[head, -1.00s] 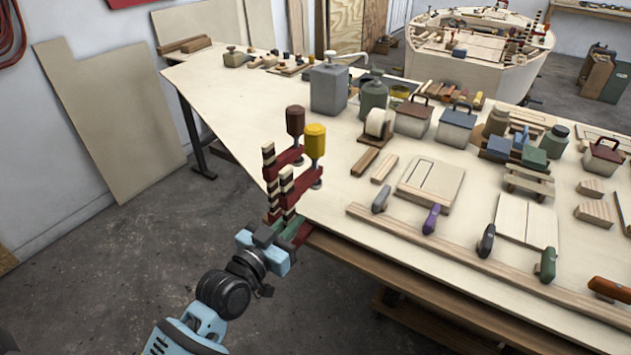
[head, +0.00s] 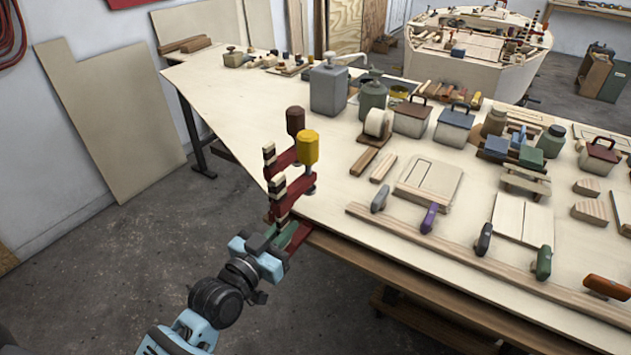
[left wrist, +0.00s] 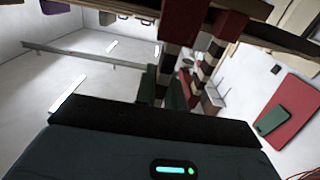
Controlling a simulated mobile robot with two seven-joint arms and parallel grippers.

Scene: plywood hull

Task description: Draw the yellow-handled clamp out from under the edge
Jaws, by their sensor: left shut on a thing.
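The yellow-handled clamp (head: 308,148) stands upright at the near left edge of the bench, its yellow handle and dark red upper arm above the top. My left gripper (head: 279,236) is shut on the lower part of this clamp, just outside the edge. A brown-handled clamp (head: 295,122) stands close behind it at the same edge. In the left wrist view, striped bars and dark red arms rise beyond the green fingers; I cannot tell there which clamp is which. The lower jaw's contact with the bench underside is hidden. My right gripper is not in view.
The plywood bench (head: 235,105) carries a long wooden strip (head: 450,255) with several coloured-handled tools along its near side. Open concrete floor (head: 110,265) lies left of the edge.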

